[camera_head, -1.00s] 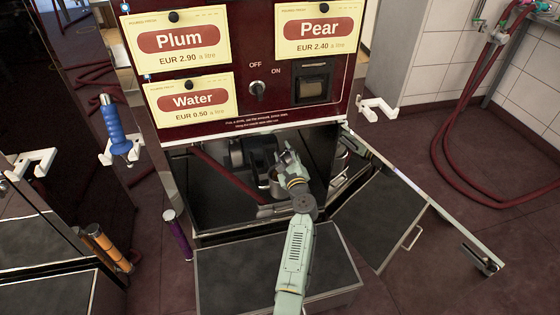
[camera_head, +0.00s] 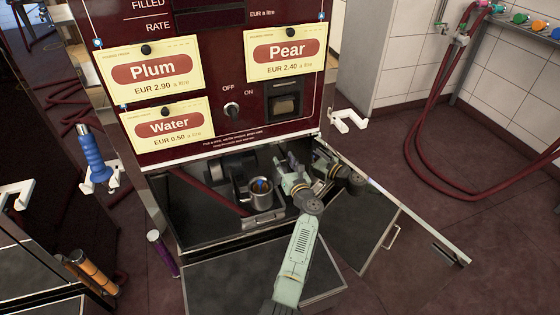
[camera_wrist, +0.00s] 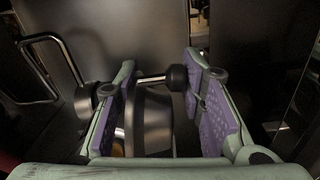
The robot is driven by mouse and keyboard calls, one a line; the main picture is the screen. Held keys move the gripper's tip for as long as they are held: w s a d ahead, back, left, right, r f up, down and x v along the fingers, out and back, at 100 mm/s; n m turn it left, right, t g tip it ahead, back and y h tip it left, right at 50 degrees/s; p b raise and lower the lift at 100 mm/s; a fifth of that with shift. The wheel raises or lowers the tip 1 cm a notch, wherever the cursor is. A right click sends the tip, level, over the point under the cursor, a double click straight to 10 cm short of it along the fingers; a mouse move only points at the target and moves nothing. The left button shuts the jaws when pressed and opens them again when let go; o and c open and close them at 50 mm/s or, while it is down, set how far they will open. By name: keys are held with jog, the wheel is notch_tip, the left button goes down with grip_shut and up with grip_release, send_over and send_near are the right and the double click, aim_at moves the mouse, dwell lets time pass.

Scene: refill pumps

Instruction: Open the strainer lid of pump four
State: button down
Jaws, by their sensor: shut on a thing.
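The strainer pot (camera_head: 262,199) is a silver cup on the pump inside the open cabinet. Its top is open in the head view, and something blue and orange shows inside. My gripper (camera_wrist: 160,68) has purple-padded fingers in the wrist view, shut on the strainer lid (camera_wrist: 152,122). The lid is a metal disc, seen tilted, with a bar handle carrying dark knobs (camera_wrist: 177,78). The left finger hides part of the bar. In the head view my arm reaches into the cabinet just right of the pot; the lid cannot be made out there. No pump number is readable.
The dark red cabinet (camera_head: 215,140) carries Plum, Pear and Water cards. Its open door (camera_head: 400,222) stands out to the right. A drawer-like panel (camera_head: 225,290) juts out below the opening. A white hook (camera_head: 348,120) is right. Red hoses (camera_head: 430,160) hang at the right.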

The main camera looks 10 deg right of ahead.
jog(key=shift+w+d+m, duration=0.1)
jog(key=shift+d+m, duration=0.2)
jog(key=shift+f, duration=0.1)
jog(key=c, duration=1)
grip_release()
jog(key=shift+c, duration=0.2)
jog(key=shift+f, duration=0.1)
jog(key=s+d, duration=0.2)
jog(key=s, duration=1)
jog(key=shift+d, duration=0.2)
